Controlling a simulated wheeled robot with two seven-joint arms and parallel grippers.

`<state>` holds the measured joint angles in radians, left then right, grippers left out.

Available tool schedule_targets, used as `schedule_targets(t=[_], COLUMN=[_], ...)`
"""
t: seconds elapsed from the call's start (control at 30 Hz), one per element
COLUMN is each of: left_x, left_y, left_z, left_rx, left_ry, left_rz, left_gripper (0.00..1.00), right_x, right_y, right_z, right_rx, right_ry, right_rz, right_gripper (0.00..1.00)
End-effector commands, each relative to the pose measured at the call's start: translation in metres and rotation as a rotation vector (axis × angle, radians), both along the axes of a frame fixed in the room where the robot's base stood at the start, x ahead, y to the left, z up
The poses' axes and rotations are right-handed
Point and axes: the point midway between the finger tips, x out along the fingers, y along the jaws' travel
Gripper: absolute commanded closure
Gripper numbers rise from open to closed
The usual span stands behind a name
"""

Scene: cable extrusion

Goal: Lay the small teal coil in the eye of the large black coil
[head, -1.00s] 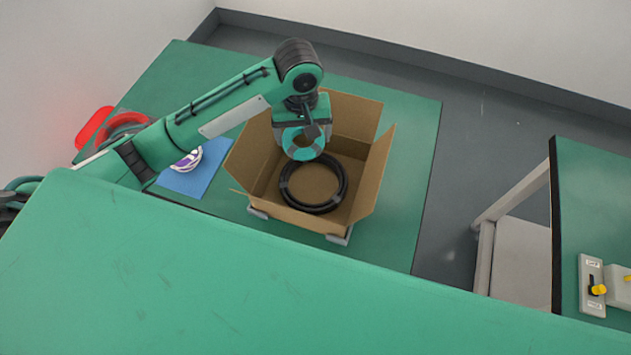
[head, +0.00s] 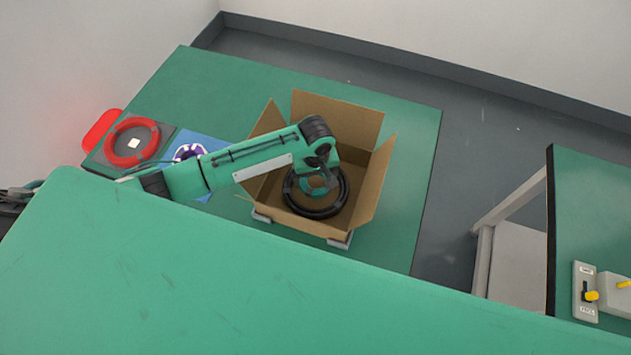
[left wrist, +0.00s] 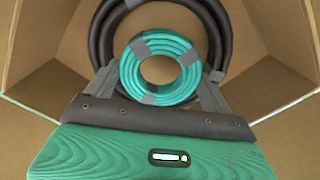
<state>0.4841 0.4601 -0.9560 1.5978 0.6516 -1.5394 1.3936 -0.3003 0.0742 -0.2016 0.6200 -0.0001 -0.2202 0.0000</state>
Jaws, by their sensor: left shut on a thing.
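The large black coil (head: 318,213) lies flat on the floor of an open cardboard box. It also shows behind the teal coil in the left wrist view (left wrist: 217,35). The small teal coil (left wrist: 131,76), bound with grey bands, is held between the fingers of my left gripper (left wrist: 160,82). In the head view, the teal coil (head: 310,187) appears within the black coil's ring, partly hidden by the gripper (head: 319,184). In the wrist view it overlaps the near part of the ring. Whether it touches the floor I cannot tell. My right gripper is out of view.
The cardboard box (head: 372,187) has its flaps spread open around my left arm. A red coil (head: 112,151) on a dark mat and a purple-and-white coil on a blue mat (head: 207,142) lie to the left. A switch box (head: 587,291) stands at the right.

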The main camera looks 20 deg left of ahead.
Motion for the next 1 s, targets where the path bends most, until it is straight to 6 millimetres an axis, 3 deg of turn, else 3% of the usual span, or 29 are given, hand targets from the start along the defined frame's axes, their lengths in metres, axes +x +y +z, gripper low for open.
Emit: schedule_targets(t=[0.33, 0.73, 0.77, 0.8, 1.0], left_x=[0.0, 0.0, 0.0, 0.0, 0.0], left_y=[0.001, 0.0, 0.0, 0.0, 0.0], left_z=[-0.038, -0.044, -0.044, -0.044, -0.043], left_rx=[0.001, 0.0, 0.001, 0.001, 0.001], left_ry=[0.0, 0.0, -0.001, -0.001, -0.001], left_rz=[-0.001, -0.001, -0.001, -0.001, -0.001], left_gripper=[0.39, 0.39, 0.09, 0.01, 0.0], right_x=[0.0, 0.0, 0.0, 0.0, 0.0], right_y=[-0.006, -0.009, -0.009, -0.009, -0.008], right_z=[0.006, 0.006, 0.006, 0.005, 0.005], right_rx=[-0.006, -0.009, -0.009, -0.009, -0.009], right_ry=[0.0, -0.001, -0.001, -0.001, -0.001], right_rz=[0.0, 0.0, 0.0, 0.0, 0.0], right_gripper=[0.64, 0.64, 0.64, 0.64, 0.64])
